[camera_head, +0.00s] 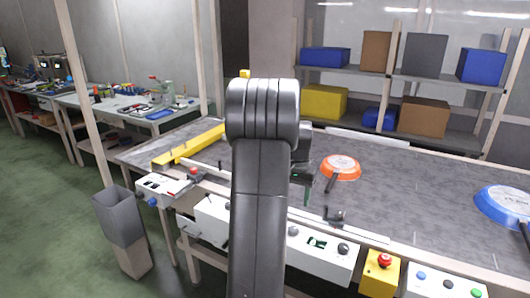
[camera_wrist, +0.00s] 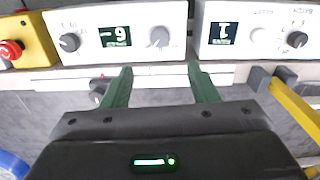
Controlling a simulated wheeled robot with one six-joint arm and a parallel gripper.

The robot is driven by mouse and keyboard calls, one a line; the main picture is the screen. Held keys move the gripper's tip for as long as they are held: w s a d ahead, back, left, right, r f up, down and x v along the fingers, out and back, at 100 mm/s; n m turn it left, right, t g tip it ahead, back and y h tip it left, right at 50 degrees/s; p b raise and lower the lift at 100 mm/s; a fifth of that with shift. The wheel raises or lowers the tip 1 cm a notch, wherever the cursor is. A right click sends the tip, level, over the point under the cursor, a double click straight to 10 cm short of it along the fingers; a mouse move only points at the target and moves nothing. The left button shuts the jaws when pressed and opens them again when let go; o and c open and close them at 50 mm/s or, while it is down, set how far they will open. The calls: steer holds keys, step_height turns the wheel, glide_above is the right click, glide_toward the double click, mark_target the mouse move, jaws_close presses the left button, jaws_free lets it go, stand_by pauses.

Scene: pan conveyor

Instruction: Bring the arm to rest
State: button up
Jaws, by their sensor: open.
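My arm (camera_head: 262,180) stands upright in front of the conveyor table in the head view and hides part of it. In the wrist view my gripper (camera_wrist: 160,78) is open, with two green fingers apart and nothing between them. The fingers point toward white control boxes, one with a display reading like "-9" (camera_wrist: 114,36) and one with a second display (camera_wrist: 222,33). In the head view the gripper's fingertips are mostly hidden behind my arm.
An orange pan (camera_head: 341,167) and a blue pan (camera_head: 503,205) lie on the grey conveyor (camera_head: 420,195). A yellow bar (camera_head: 190,145) crosses its left end. A yellow box with a red button (camera_head: 380,274) sits at the front. A grey bin (camera_head: 119,217) stands left. Shelves with boxes (camera_head: 325,102) are behind.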

step_height(320, 180, down, 13)
steer(key=shift+r, duration=0.2)
stand_by(0.4)
